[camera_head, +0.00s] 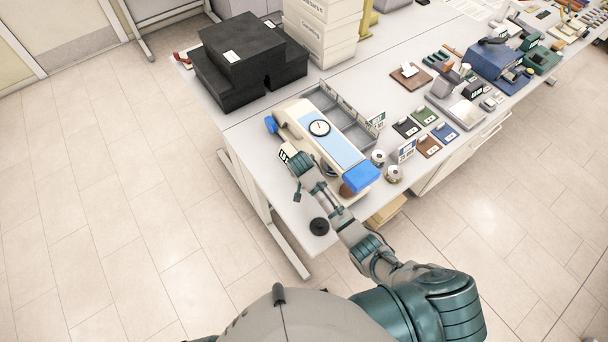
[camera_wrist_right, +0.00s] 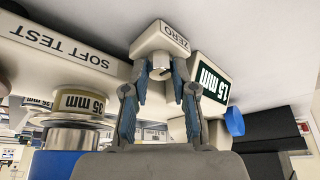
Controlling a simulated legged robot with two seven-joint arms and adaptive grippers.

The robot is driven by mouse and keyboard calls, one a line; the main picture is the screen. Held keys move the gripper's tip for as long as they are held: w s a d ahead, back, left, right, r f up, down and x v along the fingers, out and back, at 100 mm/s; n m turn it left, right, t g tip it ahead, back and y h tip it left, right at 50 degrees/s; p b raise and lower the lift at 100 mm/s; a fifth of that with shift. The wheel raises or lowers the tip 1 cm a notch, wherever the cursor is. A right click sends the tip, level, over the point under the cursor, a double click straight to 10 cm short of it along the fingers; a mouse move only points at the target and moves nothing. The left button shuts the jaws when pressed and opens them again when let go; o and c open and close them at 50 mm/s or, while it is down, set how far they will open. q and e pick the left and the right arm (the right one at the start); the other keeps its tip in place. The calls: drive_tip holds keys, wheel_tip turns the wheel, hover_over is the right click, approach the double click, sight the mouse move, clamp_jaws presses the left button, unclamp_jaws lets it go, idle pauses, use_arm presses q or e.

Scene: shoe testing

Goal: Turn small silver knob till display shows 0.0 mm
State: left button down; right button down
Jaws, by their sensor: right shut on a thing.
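The shoe testing device (camera_head: 325,140), white with blue ends and a round dial on top, stands on the table. In the wrist view its white block marked ZERO (camera_wrist_right: 165,38) appears upside down. The small silver knob (camera_wrist_right: 161,63) sits under that block, partly hidden by the fingers. My right gripper (camera_wrist_right: 162,75) is shut on the knob, one finger at each side. The green display (camera_wrist_right: 213,84) beside it reads about 1.5 mm, seen at a slant. In the head view my right gripper (camera_head: 298,164) is at the device's near left side. My left gripper is out of view.
The white table (camera_head: 235,130) carries black boxes (camera_head: 245,55) at the back left and a grey divided tray (camera_head: 350,120) behind the device. Small metal cylinders (camera_head: 393,174) stand to its right. A black round object (camera_head: 319,226) lies near the front edge.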

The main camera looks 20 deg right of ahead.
drive_tip(key=shift+d+f, duration=0.1)
drive_tip(key=shift+f, duration=0.1)
drive_tip(key=n, duration=0.2)
drive_tip(key=n+y, duration=0.1)
drive_tip(key=n, duration=0.1)
drive_tip(key=shift+s+d+n+y, duration=0.1)
drive_tip(key=shift+s+n+y, duration=0.05)
drive_tip(key=shift+n+y, duration=0.15)
drive_tip(key=n+y, duration=0.1)
drive_tip(key=n, duration=0.3)
drive_tip(key=shift+f+n+y, duration=0.1)
drive_tip(key=shift+n+y, duration=0.2)
drive_tip(key=shift+y, duration=0.1)
idle(0.4)
drive_tip(key=c, duration=1.2)
unclamp_jaws()
drive_tip(key=shift+w, duration=0.2)
